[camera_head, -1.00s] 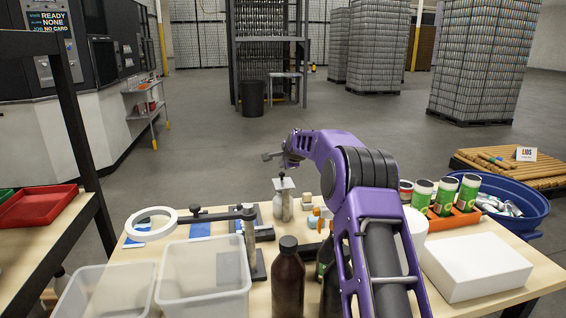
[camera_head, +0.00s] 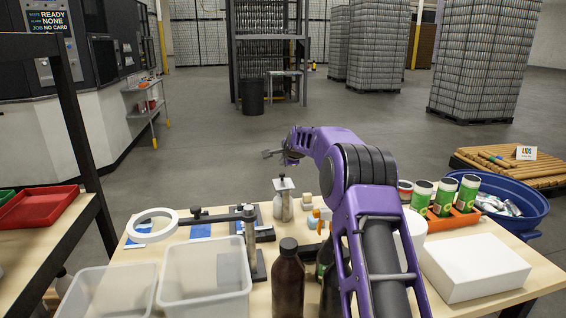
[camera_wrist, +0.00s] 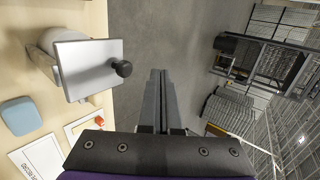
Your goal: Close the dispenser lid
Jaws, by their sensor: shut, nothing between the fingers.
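The dispenser (camera_head: 287,208) stands near the far edge of the wooden table in the head view. Its square grey metal lid (camera_head: 284,184) with a small dark knob shows at its top. In the wrist view the lid (camera_wrist: 84,70) is at the left, with the black knob (camera_wrist: 122,68) towards my fingers and the pale round dispenser body (camera_wrist: 47,47) partly hidden behind it. I cannot tell the lid's exact angle. My gripper (camera_head: 267,154) is shut and empty, beyond the table's far edge. Its fingers (camera_wrist: 157,75) are right of the lid and knob, apart from them.
A clamp stand (camera_head: 248,240), a brown bottle (camera_head: 288,280) and clear bins (camera_head: 203,262) stand nearer on the table. A white tape roll (camera_head: 151,239) lies left. A white box (camera_head: 474,267) and an orange can rack (camera_head: 455,222) are right.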

